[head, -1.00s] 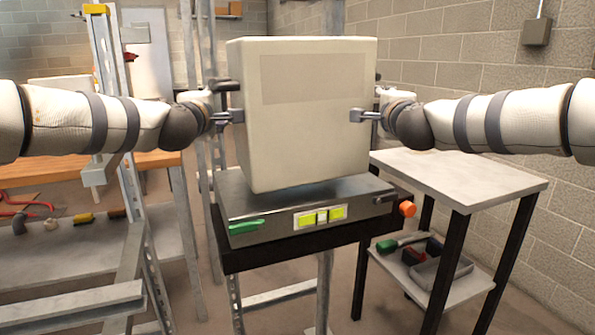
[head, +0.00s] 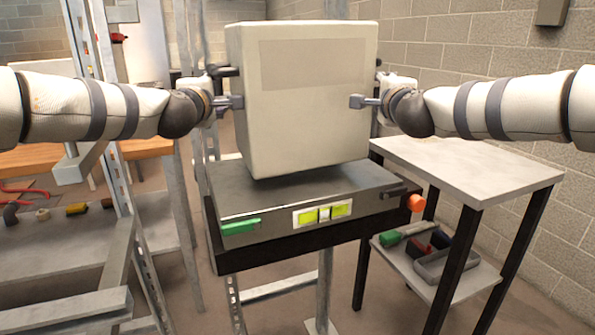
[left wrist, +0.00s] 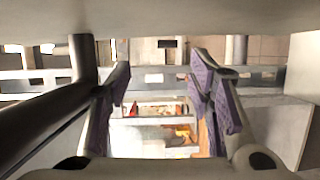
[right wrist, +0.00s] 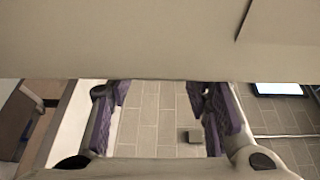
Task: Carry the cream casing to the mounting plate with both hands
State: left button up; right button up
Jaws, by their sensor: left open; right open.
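The cream casing (head: 310,120) is a large upright box with a slightly darker panel on its front, in the middle of the head view. My left gripper (head: 234,87) is at its left side and my right gripper (head: 368,82) at its right side, at similar height. Both grippers are open, with one finger reaching over the front edge. The casing's pale surface fills the top of the left wrist view (left wrist: 180,15) and right wrist view (right wrist: 120,40). I cannot pick out the mounting plate; the casing hides part of what lies behind.
Below the casing is a grey bench unit (head: 270,205) with a green handle and orange knob (head: 416,203); I cannot tell whether they touch. A white-topped table (head: 480,170) stands right. Metal uprights (head: 183,150) and a wooden bench (head: 30,158) are left.

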pick_arm(q)
jog(key=shift+d+f, duration=0.3)
jog(key=shift+f, duration=0.55)
jog(key=shift+d+f, duration=0.3)
jog(key=shift+f, duration=0.5)
jog(key=o, duration=0.4)
jog(key=shift+s+a, duration=0.1)
jog(key=shift+a, duration=1.9)
pick_arm(e)
jog(key=shift+s+d+f, duration=0.1)
jog(key=shift+d+f, duration=0.5)
jog(key=shift+f, duration=0.2)
jog(key=shift+s+d+f, duration=0.1)
jog(key=shift+d+f, duration=0.45)
jog(key=shift+f, duration=0.25)
pick_arm(q)
jog(key=shift+a, duration=0.15)
pick_arm(e)
jog(key=o, duration=0.4)
jog(key=shift+w+d, duration=0.1)
jog(key=shift+d, duration=0.05)
pick_arm(q)
jog(key=s, duration=1.2)
jog(key=shift+r, duration=0.2)
pick_arm(e)
jog(key=s, duration=1.2)
jog(key=shift+r, duration=0.2)
